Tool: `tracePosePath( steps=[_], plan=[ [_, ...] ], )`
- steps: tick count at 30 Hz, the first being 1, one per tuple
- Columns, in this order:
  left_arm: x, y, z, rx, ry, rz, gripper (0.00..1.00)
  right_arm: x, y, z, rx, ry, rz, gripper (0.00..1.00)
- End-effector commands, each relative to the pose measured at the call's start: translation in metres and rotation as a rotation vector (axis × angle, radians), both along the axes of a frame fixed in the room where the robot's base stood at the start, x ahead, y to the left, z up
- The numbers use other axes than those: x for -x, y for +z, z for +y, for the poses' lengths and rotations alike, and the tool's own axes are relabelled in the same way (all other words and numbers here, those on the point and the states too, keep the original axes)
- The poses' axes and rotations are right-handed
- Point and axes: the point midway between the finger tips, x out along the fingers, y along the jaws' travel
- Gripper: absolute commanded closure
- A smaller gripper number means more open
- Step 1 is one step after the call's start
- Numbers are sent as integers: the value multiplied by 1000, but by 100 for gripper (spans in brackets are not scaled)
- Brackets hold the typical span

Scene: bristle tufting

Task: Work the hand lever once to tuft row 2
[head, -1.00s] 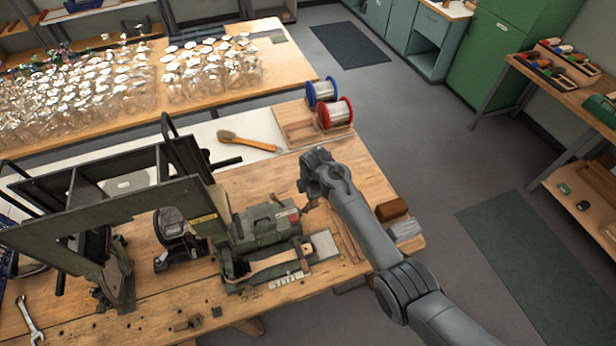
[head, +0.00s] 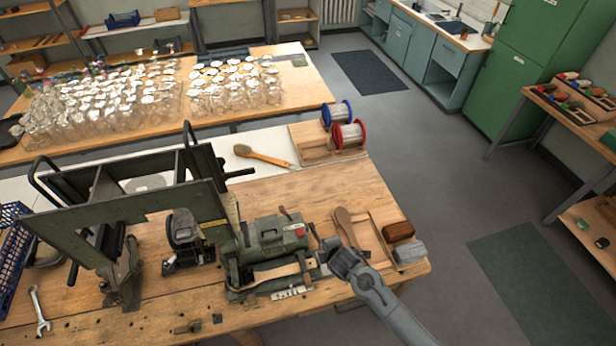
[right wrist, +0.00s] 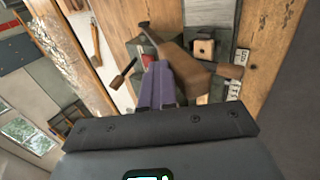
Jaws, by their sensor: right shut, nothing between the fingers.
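The green tufting machine (head: 268,240) stands on the wooden bench, with a red button on top. A small lever with a brown grip (head: 285,213) rises at its top; a brown-handled lever (right wrist: 124,75) also shows in the right wrist view, left of the fingers and apart from them. I cannot tell for certain that this is the hand lever. A wooden brush body (head: 275,271) lies across the machine's front. My right gripper (head: 325,246) is shut and empty, beside the machine's right end; its fingers (right wrist: 165,72) overlap the machine in the wrist view. My left gripper is out of view.
A tray with a wooden brush back (head: 346,225) and brown and grey blocks (head: 398,231) lies right of the machine. Wire spools (head: 348,134) stand behind. A dark metal frame (head: 120,215) blocks the left. A wrench (head: 38,310) lies at front left.

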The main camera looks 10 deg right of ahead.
Motion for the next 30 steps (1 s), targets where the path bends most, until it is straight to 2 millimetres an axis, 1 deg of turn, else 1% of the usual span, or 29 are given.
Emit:
tracePosePath(
  steps=[1, 17, 20, 23, 28, 29, 30],
  plan=[
    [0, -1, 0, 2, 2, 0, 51, 5, -8, -3, 7, -2, 7, 100],
    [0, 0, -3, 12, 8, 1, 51, 7, -11, -5, 11, -2, 10, 100],
    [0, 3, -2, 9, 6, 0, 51, 5, -6, -5, 11, -3, 9, 100],
    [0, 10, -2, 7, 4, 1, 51, 1, 4, -5, 10, -5, 5, 100],
    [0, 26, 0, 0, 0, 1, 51, -13, 33, -5, 4, -9, -6, 100],
    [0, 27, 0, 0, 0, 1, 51, -13, 36, -5, 4, -10, -6, 100],
    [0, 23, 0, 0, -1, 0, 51, -7, 35, -7, 4, -9, -5, 100]
  ],
)
